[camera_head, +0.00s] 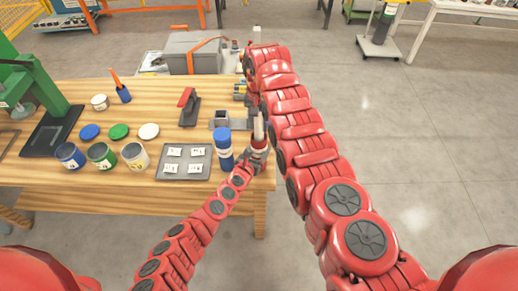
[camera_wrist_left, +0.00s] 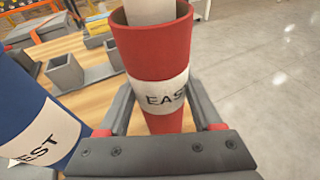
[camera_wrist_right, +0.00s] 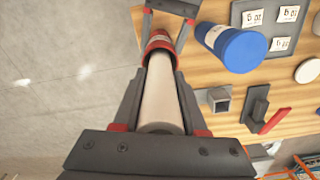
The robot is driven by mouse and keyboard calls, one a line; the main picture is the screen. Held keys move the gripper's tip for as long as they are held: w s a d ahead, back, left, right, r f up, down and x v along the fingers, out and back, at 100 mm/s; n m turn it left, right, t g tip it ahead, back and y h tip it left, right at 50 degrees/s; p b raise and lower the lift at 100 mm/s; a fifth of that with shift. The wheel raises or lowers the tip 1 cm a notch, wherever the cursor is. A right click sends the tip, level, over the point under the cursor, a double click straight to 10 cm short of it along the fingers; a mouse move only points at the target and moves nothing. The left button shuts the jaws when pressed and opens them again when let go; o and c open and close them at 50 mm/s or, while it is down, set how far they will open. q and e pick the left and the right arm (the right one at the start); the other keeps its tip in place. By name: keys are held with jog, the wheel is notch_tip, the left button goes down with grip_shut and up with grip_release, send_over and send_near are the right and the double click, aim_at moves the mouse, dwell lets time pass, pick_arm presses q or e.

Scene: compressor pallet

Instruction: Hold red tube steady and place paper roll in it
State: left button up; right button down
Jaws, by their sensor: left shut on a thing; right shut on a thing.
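The red tube (camera_head: 258,154) with a white label stands upright at the table's right edge. My left gripper (camera_wrist_left: 157,100) is shut around its lower body in the left wrist view. The white paper roll (camera_head: 258,129) rises from the tube's open mouth. In the left wrist view the roll (camera_wrist_left: 150,10) sits inside the rim, slightly off centre. My right gripper (camera_wrist_right: 161,82) is shut on the roll, which points down into the red tube (camera_wrist_right: 159,41). How deep the roll sits is hidden. The right gripper's fingers are not clear in the head view.
A blue tube (camera_head: 223,150) stands just left of the red tube. A grey tray (camera_head: 185,176) with labelled squares, paint cans (camera_head: 103,157), a grey square holder (camera_head: 219,119) and a red-handled tool (camera_head: 188,108) are farther left. Open floor (camera_head: 430,150) lies to the right.

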jog(key=shift+c, duration=1.9)
grip_release()
notch_tip(320, 180, up, 12)
pick_arm(q)
jog(key=o, duration=1.4)
